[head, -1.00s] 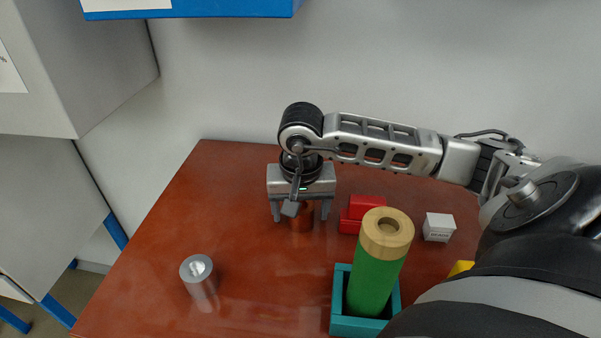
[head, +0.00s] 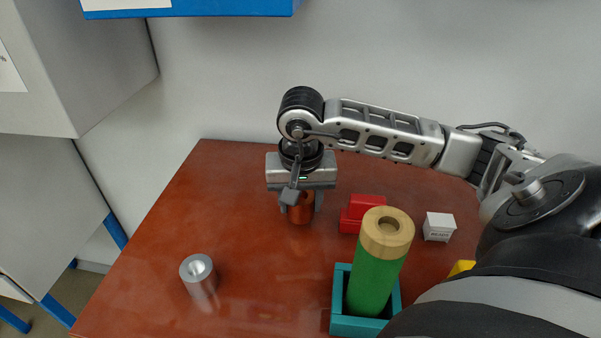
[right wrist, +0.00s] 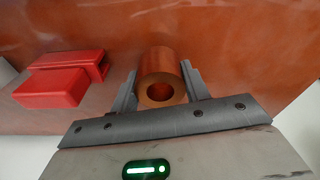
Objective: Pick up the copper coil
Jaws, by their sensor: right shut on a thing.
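The copper coil (head: 301,212) is a short copper-coloured hollow cylinder, upright, over the back part of the red-brown table (head: 235,190). My right gripper (head: 299,206) is above it, pointing down, with its fingers shut on the coil's two sides. In the right wrist view the coil (right wrist: 157,62) sits between the two grey fingers (right wrist: 160,85), its round hole facing the camera. I cannot tell whether the coil's lower end is clear of the table. My left gripper is not in view.
A red stepped block (head: 360,212) lies just right of the coil. A white box (head: 439,227) is further right. A green cylinder with a tan top (head: 376,278) stands in a teal tray (head: 341,322). A silver cylinder (head: 200,280) stands front left. The table's left middle is clear.

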